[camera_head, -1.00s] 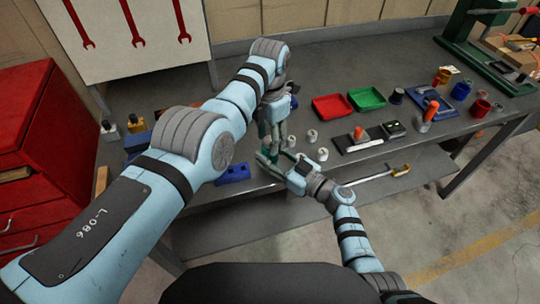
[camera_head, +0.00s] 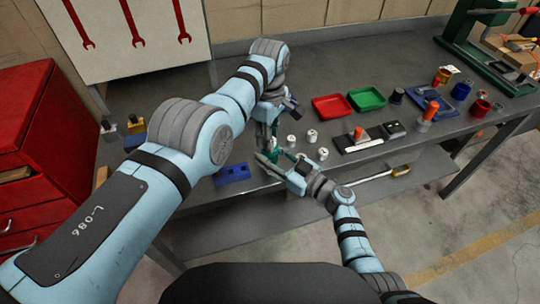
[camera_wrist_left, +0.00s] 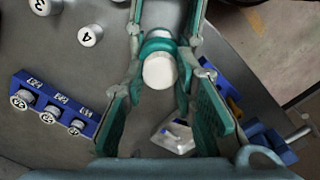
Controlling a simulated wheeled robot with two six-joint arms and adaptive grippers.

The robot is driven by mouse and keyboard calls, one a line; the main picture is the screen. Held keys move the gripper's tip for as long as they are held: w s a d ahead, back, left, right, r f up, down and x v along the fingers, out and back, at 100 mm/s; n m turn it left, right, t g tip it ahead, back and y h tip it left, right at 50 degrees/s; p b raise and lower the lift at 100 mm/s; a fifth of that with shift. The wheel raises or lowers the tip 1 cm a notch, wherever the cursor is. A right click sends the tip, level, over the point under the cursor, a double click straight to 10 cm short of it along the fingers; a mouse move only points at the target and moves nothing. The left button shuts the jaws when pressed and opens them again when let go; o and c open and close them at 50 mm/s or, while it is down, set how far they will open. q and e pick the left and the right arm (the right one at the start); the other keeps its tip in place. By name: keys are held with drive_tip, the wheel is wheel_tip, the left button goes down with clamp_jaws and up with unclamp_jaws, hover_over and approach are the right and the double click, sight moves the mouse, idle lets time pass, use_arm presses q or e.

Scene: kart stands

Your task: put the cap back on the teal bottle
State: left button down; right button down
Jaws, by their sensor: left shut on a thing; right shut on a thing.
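The teal bottle (camera_head: 273,143) is small and mostly hidden between my two grippers at the bench's front edge. In the left wrist view a white cylindrical cap (camera_wrist_left: 159,71) sits between the fingers, with a teal ring of the bottle (camera_wrist_left: 157,46) right behind it. My left gripper (camera_head: 266,138) points down from above and is shut on the cap; its fingers also show in the left wrist view (camera_wrist_left: 159,75). My right gripper (camera_head: 270,161) comes from the lower right and is shut on the bottle. Whether the cap is fully seated I cannot tell.
Several numbered white cylinders (camera_head: 312,135) stand just right of the grippers. A blue block (camera_head: 232,173) with numbered pieces lies left at the bench edge. Red (camera_head: 332,106) and green (camera_head: 366,99) trays lie further back. A red cabinet (camera_head: 45,145) stands at left.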

use_arm(q)
drive_tip(key=shift+s+m, duration=0.1)
drive_tip(key=shift+m, duration=1)
use_arm(e)
drive_tip(key=shift+f, duration=0.1)
use_arm(q)
drive_tip(key=c, duration=1.3)
unclamp_jaws()
drive_tip(key=shift+r, duration=2.25)
